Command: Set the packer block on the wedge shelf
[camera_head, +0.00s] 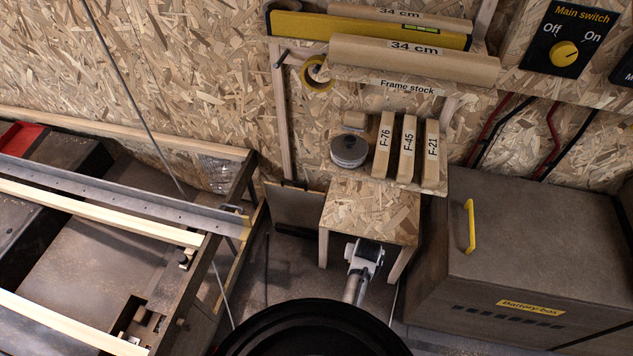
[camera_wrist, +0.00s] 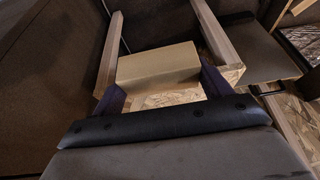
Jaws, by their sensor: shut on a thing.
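In the wrist view my gripper (camera_wrist: 162,84) is shut on a pale wooden block (camera_wrist: 158,64), which I take for the packer block. Its dark fingers press on the block's two ends. Chipboard and two pale wooden legs show around the block. In the head view my arm reaches to the front of a small chipboard stand (camera_head: 368,209); my fingers and the held block are hidden there. No label naming the wedge shelf shows, so I cannot tell which surface it is.
A grey battery box (camera_head: 520,240) stands close on the right. A metal-framed bench (camera_head: 130,200) fills the left.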

